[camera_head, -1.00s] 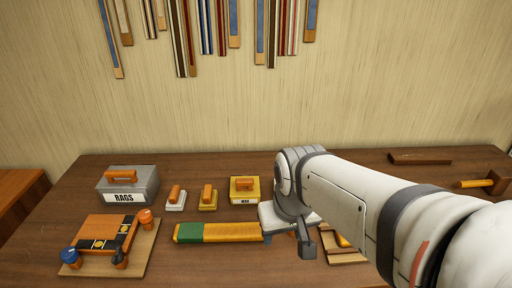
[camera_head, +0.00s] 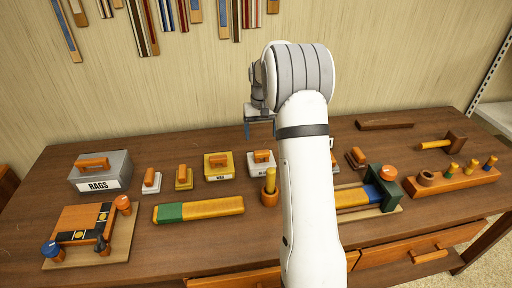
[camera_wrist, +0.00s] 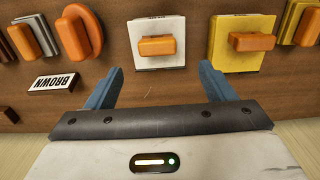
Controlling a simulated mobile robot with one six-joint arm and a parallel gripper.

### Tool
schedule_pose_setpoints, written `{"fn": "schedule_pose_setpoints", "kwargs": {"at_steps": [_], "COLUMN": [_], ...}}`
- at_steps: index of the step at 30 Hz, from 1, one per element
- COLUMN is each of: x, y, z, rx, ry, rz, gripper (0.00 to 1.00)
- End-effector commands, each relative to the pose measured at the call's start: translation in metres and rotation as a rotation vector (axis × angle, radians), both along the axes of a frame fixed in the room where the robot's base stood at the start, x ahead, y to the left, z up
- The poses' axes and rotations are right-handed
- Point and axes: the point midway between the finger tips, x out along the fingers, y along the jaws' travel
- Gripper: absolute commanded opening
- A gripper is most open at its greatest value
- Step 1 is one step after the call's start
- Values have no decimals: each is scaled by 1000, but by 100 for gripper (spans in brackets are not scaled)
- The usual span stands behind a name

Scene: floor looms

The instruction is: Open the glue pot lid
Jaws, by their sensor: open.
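A pale box (camera_head: 257,171) with an orange handle on its lid, which looks like the glue pot, stands on the bench just right of the yellow WAX box. Its label is too small to read surely. Its lid is down. In the wrist view the pale lid (camera_wrist: 146,61) and its orange handle (camera_wrist: 155,46) lie ahead of my gripper, between the lines of the two fingers. My gripper (camera_wrist: 160,86) is open and empty, with blue fingers apart and not touching the handle. In the head view my gripper (camera_head: 247,130) hangs above and behind the box.
The yellow WAX box (camera_head: 217,174) stands close beside it on the left. An orange cup with a tool (camera_head: 270,192) stands in front. My arm hides part of the bench. The grey RAGS box (camera_head: 101,170) is at left.

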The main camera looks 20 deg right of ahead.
Motion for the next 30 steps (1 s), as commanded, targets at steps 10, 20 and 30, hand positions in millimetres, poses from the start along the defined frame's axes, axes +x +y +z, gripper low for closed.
{"fn": "schedule_pose_setpoints", "kwargs": {"at_steps": [10,20,30], "x": [6,6,5], "y": [-6,-6,-6], "z": [-40,-81,-85], "rx": [2,1,1], "ry": [10,7,6], "rz": [-7,-7,-8], "gripper": [76,76,75]}}
